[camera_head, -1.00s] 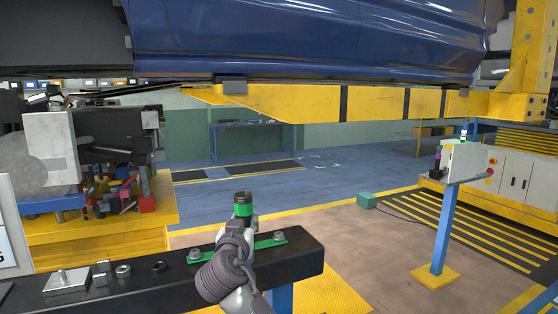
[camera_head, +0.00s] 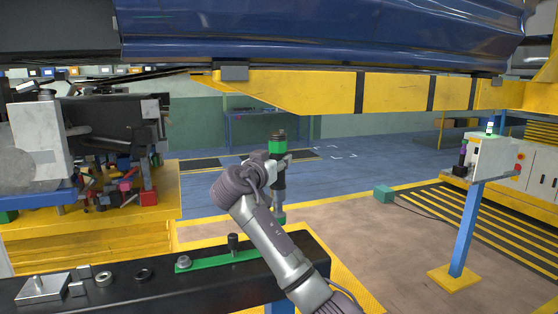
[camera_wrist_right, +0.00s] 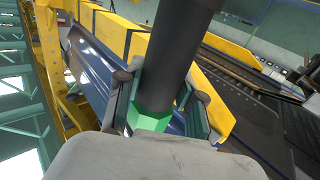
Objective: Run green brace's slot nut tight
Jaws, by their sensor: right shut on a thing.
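The green brace (camera_head: 213,263) lies along the top of a black beam. A grey flanged nut (camera_head: 183,262) sits at its left end. A dark upright cylindrical piece (camera_head: 233,243) stands near its middle; I cannot tell what it is. My arm hides the brace's right end. My right gripper (camera_head: 274,163) is shut on an upright dark tool with green bands (camera_head: 278,183), raised above and behind the beam, apart from the brace. The right wrist view shows the tool's dark barrel (camera_wrist_right: 180,50) and green part (camera_wrist_right: 149,115) between the fingers. My left gripper is out of view.
The black beam (camera_head: 130,292) also carries a metal plate with a stud (camera_head: 43,287) and loose rings (camera_head: 104,278). A yellow bench (camera_head: 130,230) with clutter stands left. A blue car body hangs overhead. A control box on a blue post (camera_head: 467,230) stands right.

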